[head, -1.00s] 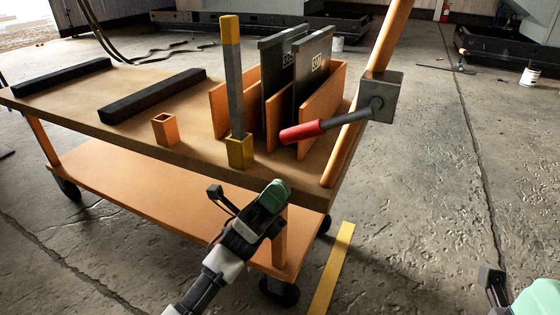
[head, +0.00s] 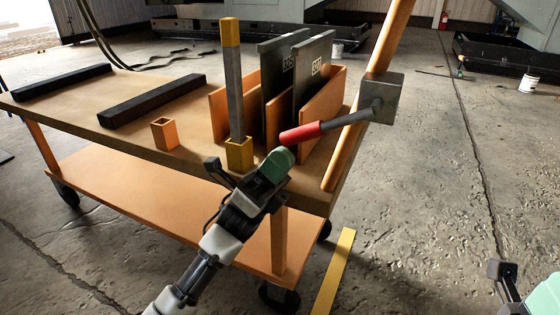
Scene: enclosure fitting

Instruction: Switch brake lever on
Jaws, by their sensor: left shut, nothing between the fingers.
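The brake lever (head: 328,125) is a dark rod with a red grip at its left end. It comes out of a grey box (head: 382,97) fixed on the orange slanted post of the cart. The red grip points left and slightly down. My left gripper (head: 282,158) has green fingertips, is shut and empty, and appears just below the red grip's end. I cannot tell whether it touches the grip. Part of my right gripper (head: 530,295) shows at the lower right corner, cut off by the frame; its fingertips are not clear.
The cart's wooden top (head: 190,140) holds two black bars, an orange square socket (head: 165,133), a grey post with yellow ends (head: 235,80), and dark plates (head: 313,70) in an orange rack. A yellow floor strip (head: 333,272) lies at the front.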

